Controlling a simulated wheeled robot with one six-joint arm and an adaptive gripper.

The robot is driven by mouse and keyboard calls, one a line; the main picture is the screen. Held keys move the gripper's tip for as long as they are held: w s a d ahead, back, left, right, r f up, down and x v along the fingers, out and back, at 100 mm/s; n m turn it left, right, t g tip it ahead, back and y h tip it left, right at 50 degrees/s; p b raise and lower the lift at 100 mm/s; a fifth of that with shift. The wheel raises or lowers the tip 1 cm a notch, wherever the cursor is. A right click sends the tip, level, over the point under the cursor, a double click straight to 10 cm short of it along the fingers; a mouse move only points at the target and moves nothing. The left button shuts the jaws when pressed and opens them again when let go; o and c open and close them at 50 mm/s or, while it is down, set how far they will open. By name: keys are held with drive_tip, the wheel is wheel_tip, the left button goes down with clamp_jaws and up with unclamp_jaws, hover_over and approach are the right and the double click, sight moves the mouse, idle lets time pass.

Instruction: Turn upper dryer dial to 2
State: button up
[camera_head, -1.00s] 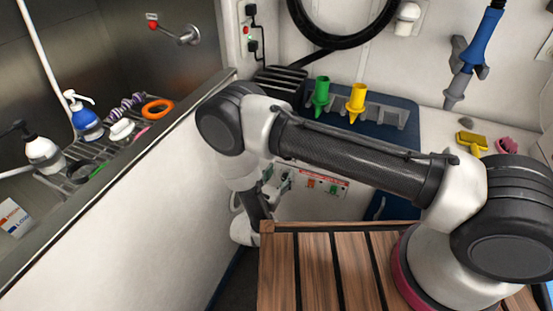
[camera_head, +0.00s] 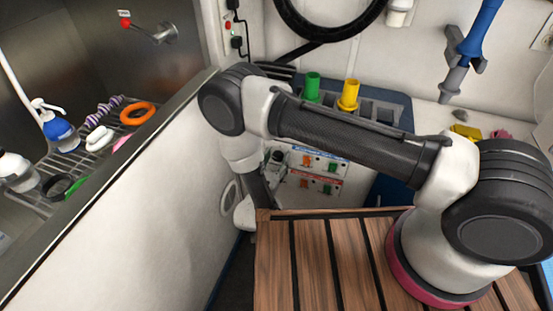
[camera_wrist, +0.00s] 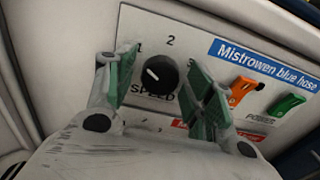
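The upper dryer dial (camera_wrist: 160,75) is a round black knob on a white panel in the wrist view. Its white pointer aims up and left, toward the printed 1; the 2 stands above the knob. A blue "Mistrowen blue hose" label (camera_wrist: 262,64) is to its right. My gripper (camera_wrist: 163,66) is open, with one green-padded finger on each side of the dial; I cannot tell whether either touches it. In the head view, my gripper (camera_head: 274,160) is at the left end of the panel (camera_head: 318,164) and the dial cannot be made out.
Orange (camera_wrist: 241,90) and green (camera_wrist: 287,105) power switches sit close right of my fingers. A lower red-labelled row (camera_head: 317,178) lies beneath. The slatted wooden table (camera_head: 310,260) and the white tub wall (camera_head: 150,220) flank the arm.

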drive_tip(key=c, duration=0.7)
drive_tip(key=shift+m, duration=0.3)
drive_tip(key=m, duration=1.1)
idle(0.4)
drive_tip(key=o, duration=1)
